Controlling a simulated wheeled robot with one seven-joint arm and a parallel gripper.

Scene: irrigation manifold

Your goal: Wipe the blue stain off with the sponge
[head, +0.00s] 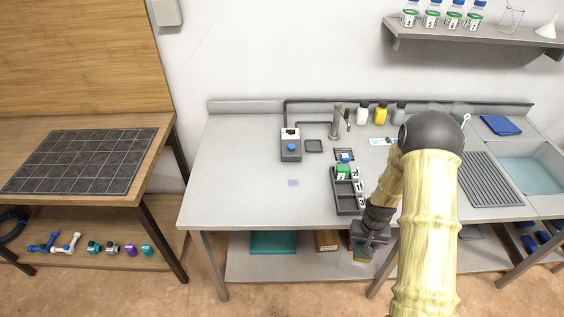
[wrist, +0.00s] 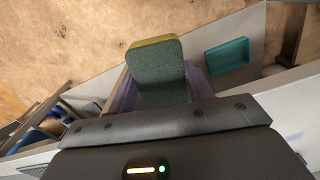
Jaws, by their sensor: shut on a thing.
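The blue stain (head: 293,183) is a small pale blue patch on the grey bench top, left of the dark rack. The sponge (wrist: 156,72) is green with a yellow edge in the wrist view. My gripper (head: 363,250) is shut on the sponge, which shows as a small yellowish bit below it in the head view. My gripper is in front of the bench's front edge, to the right of the stain and well apart from it. The fingers show on either side of the sponge in the wrist view.
A dark rack (head: 346,204) with a green-capped item and white-labelled slots stands near the front edge. A grey device (head: 290,150) with a blue button stands behind the stain. The bench top (head: 240,180) around the stain is clear. A teal tray (head: 272,243) lies on the lower shelf.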

